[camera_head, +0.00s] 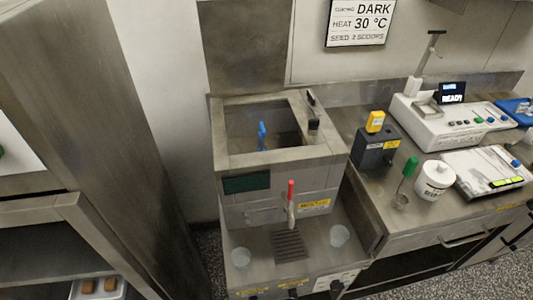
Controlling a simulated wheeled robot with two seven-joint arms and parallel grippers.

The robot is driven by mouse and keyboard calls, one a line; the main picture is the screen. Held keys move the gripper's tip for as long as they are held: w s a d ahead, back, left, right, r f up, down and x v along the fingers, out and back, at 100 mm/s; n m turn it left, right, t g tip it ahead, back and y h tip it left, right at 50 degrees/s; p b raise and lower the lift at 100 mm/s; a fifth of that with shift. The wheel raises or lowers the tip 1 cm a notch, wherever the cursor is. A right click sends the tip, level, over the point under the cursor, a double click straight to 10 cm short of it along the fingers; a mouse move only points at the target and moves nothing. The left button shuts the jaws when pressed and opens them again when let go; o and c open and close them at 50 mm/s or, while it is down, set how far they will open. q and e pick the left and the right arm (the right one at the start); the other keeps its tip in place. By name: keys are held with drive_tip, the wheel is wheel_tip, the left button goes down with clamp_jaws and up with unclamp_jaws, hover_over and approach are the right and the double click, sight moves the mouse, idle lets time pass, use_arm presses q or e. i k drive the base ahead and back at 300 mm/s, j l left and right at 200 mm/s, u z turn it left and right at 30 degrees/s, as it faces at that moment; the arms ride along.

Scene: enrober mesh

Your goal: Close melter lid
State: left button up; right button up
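The melter (230,160) is a square metal tank standing in the middle of the view. Its top is open and the dark inside shows. The melter lid (245,45) appears to be the large metal panel standing upright behind the opening; its top edge is cut off by the frame. A blue-handled tool (262,135) stands inside the tank. A black handle or fitting (313,110) sits on the tank's right rim. Neither of my grippers is in view.
A red-handled tap (291,200) and two clear cups (340,236) are at the melter's front. The right counter holds a grey box with a yellow top (375,145), a green-handled scoop (408,175), a white tub (435,180) and a white machine (445,120). A tall metal cabinet (90,130) stands left.

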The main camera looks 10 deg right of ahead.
sight(245, 42)
drive_tip(key=l+u, duration=0.2)
drive_tip(key=l, duration=0.5)
drive_tip(key=k+l+u, duration=0.15)
drive_tip(key=l, duration=0.55)
drive_tip(key=i, duration=0.05)
